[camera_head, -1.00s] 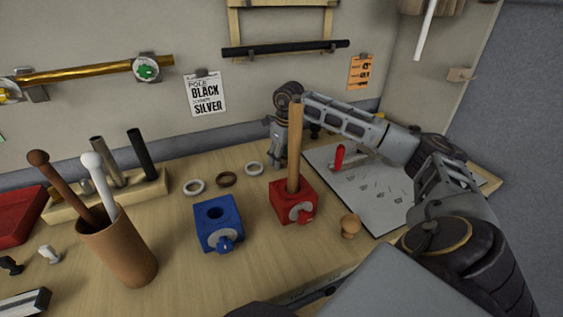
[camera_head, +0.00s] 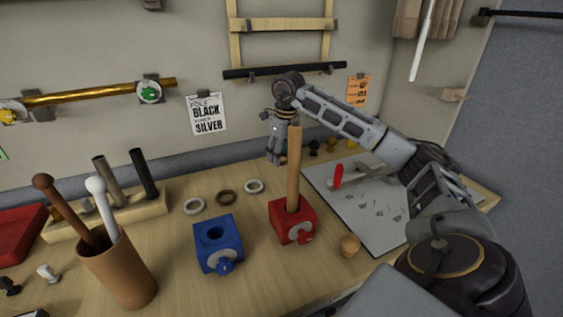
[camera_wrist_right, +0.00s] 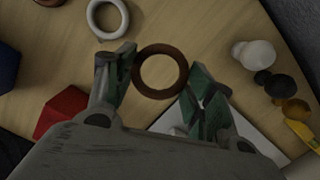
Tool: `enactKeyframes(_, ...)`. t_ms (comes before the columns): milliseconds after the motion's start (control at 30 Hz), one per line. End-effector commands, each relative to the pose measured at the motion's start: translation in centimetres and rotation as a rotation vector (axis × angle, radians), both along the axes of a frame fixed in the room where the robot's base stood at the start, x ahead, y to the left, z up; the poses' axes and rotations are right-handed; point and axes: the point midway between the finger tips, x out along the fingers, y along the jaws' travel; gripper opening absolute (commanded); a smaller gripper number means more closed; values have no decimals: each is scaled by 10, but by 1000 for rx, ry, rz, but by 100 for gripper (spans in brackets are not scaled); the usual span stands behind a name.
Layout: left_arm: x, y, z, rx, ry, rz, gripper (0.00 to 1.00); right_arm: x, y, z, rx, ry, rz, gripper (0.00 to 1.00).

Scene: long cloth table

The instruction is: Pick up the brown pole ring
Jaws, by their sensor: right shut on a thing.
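My right gripper (camera_head: 276,157) is behind the wooden pole in the red block, above the back of the table. In the right wrist view it (camera_wrist_right: 160,72) is shut on a brown ring (camera_wrist_right: 160,94), with one finger at each side of it. The held ring is too small to make out in the head view. Another brown ring (camera_head: 228,198) lies flat on the table between two white rings (camera_head: 194,206) (camera_head: 254,187). My left gripper is out of view.
The red block (camera_head: 292,222) holds an upright wooden pole (camera_head: 294,165). A blue block (camera_head: 217,243) stands left of it. A brown cup (camera_head: 118,272) with poles and a wooden rack (camera_head: 150,203) are at left. Small knobs (camera_head: 330,145) stand right of my gripper.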

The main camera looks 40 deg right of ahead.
Motion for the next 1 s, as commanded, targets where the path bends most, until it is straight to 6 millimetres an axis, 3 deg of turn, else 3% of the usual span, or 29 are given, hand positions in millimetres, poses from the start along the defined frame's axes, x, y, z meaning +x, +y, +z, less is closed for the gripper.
enactKeyframes(200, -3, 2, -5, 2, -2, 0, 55, 0, 0, 13, 0, 0, 1, 40)
enactKeyframes(767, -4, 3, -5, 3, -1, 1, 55, 0, 0, 13, 0, 0, 0, 40)
enactKeyframes(1000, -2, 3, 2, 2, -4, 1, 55, 1, 0, 22, 0, 0, 0, 40)
